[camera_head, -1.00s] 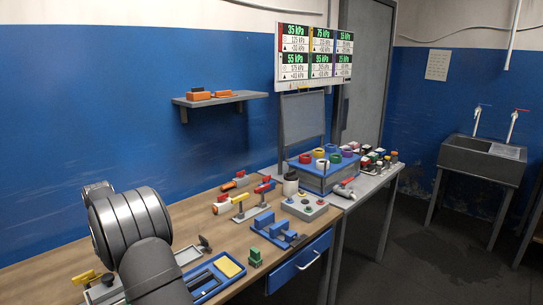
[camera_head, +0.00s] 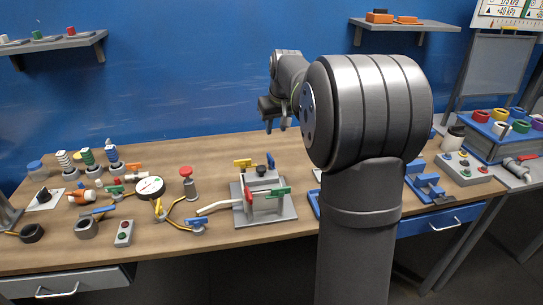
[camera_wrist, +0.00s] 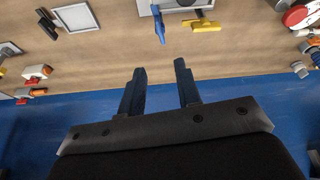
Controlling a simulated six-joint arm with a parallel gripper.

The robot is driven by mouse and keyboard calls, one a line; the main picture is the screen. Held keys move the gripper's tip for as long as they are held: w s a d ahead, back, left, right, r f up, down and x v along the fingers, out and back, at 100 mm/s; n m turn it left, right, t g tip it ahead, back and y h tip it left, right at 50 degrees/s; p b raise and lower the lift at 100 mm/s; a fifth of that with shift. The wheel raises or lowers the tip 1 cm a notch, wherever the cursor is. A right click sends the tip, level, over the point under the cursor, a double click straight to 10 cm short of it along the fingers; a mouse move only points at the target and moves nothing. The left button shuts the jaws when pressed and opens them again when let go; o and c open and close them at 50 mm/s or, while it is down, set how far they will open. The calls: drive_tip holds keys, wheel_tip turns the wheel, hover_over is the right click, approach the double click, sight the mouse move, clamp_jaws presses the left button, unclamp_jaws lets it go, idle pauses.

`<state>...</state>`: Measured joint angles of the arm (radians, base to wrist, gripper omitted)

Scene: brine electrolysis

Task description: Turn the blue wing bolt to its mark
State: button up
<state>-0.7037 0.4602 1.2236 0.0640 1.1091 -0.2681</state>
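The blue wing bolt (camera_head: 270,161) stands on the far side of a grey clamp block (camera_head: 264,205) in the middle of the bench, beside a black knob (camera_head: 261,170). In the wrist view the blue wing bolt (camera_wrist: 159,25) shows at the top middle, left of a yellow wing bolt (camera_wrist: 202,25). Its mark cannot be made out. My gripper (camera_head: 277,118) hangs above and behind the block, clear of the bench. In the wrist view its two fingers (camera_wrist: 160,85) are apart with nothing between them, short of the blue bolt and not touching it.
The block also carries a yellow wing bolt (camera_head: 243,163), a red one (camera_head: 249,197) and a green one (camera_head: 278,191). The blue wall (camera_head: 180,80) is close behind.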

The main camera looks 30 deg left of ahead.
sight(271, 157)
drive_tip(key=shift+m+y, duration=0.3)
drive_tip(key=shift+m, duration=0.2)
drive_tip(key=x, duration=1.6)
drive_tip(key=shift+w+d, duration=0.1)
drive_tip(key=shift+d, duration=0.15)
